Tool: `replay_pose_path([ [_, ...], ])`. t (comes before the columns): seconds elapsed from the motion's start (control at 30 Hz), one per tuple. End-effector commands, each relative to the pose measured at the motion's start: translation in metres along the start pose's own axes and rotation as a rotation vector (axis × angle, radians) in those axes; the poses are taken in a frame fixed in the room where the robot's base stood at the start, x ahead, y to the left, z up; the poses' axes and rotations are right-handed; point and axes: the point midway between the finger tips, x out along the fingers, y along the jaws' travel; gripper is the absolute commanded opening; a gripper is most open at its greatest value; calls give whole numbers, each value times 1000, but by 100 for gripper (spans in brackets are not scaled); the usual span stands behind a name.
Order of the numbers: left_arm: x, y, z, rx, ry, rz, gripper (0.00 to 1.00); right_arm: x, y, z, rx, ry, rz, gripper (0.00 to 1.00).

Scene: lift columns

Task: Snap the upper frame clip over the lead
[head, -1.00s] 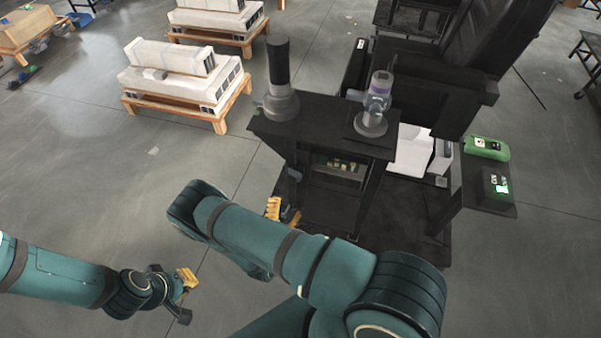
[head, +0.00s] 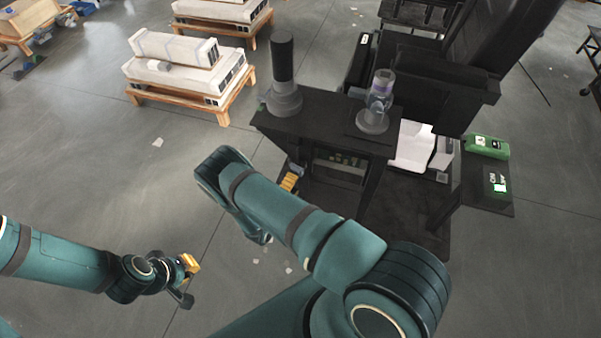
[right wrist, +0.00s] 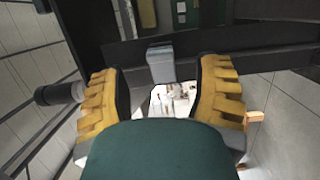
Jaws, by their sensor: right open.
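My right gripper (right wrist: 165,95) is open, its two yellow-padded fingers spread wide in the right wrist view. A small grey block (right wrist: 161,62) on a dark bar shows beyond the gap between the fingertips; it may be the frame clip, but I cannot tell. No lead can be made out. In the head view my right gripper (head: 291,180) is mostly hidden behind my arm, beside the left legs of the black stand (head: 325,122). My left gripper (head: 187,281) hangs over bare floor at the lower left, fingers apart, with nothing seen between them.
A dark column (head: 282,78) and a clear-topped grey fitting (head: 376,103) stand on the black stand. A loaded wooden pallet (head: 190,94) lies behind on the left. The floor at left is largely free.

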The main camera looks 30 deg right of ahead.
Motion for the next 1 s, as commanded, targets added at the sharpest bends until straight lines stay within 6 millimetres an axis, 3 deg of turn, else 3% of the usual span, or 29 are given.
replay_pose_path([
  [0.1, -1, 0, 0, 0, 0, 0, 0, 20, 0, 0, 0, -2, 1, 64],
  [0.3, -1, 0, 0, 0, 0, 0, 0, 41, 0, 0, 0, -1, 0, 64],
  [0.7, -2, 0, 0, 0, 0, 0, 0, 47, 0, 0, -1, 1, 1, 66],
  [0.9, -1, 0, 0, 0, 0, 0, 0, 47, 0, 0, -1, 1, 1, 0],
  [1.0, -1, 0, 0, 0, 0, 0, 0, 47, 0, 0, -1, 1, 1, 0],
])
